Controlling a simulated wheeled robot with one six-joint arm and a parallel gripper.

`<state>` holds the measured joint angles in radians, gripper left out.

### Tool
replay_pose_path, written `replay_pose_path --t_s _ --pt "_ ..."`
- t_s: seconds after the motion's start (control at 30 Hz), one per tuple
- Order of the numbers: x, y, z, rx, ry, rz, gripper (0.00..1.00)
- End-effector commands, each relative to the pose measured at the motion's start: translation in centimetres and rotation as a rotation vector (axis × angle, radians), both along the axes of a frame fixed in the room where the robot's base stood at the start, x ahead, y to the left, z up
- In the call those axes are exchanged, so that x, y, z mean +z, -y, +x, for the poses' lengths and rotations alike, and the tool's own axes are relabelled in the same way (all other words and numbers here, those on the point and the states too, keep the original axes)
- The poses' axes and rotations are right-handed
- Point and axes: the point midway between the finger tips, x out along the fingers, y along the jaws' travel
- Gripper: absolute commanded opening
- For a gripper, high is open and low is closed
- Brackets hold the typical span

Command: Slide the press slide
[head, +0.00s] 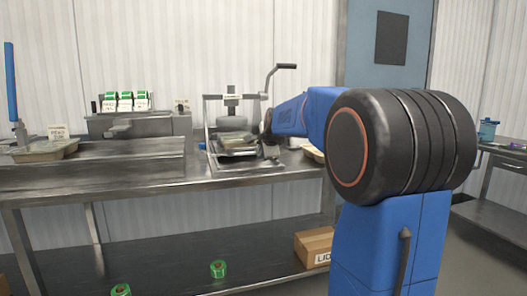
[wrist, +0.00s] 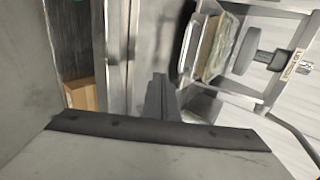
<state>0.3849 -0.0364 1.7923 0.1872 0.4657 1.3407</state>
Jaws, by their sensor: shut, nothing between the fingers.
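The press (head: 231,97) stands on the steel bench, with a metal frame and a crank handle at its upper right. A tray with pale contents (head: 238,141) sits low in the press, on what looks like the metal slide (head: 240,165). The wrist view shows the tray (wrist: 212,47) beside the round press plate (wrist: 247,50). My gripper (head: 268,148) is at the right side of the press, partly hidden by my arm. In the wrist view my gripper (wrist: 159,82) is shut and empty, close to the slide's metal edge; I cannot tell whether they touch.
The steel bench (head: 120,182) has free room left of the press. A dispenser with green-topped packs (head: 126,102) stands behind, and a tray (head: 45,150) lies at the far left. A cardboard box (head: 314,246) and green rolls (head: 218,269) are on the lower shelf.

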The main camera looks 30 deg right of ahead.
Motion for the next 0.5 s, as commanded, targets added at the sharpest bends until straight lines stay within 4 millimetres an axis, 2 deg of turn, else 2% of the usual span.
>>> replay_pose_path --t_s 0.13,0.3,0.5 --pt "-1.8 0.6 2.1 0.001 -0.003 0.001 0.00" --pt "-1.2 1.2 4.2 0.001 -0.001 0.001 0.00" --pt "-0.8 1.5 5.5 0.001 0.000 0.001 0.00"
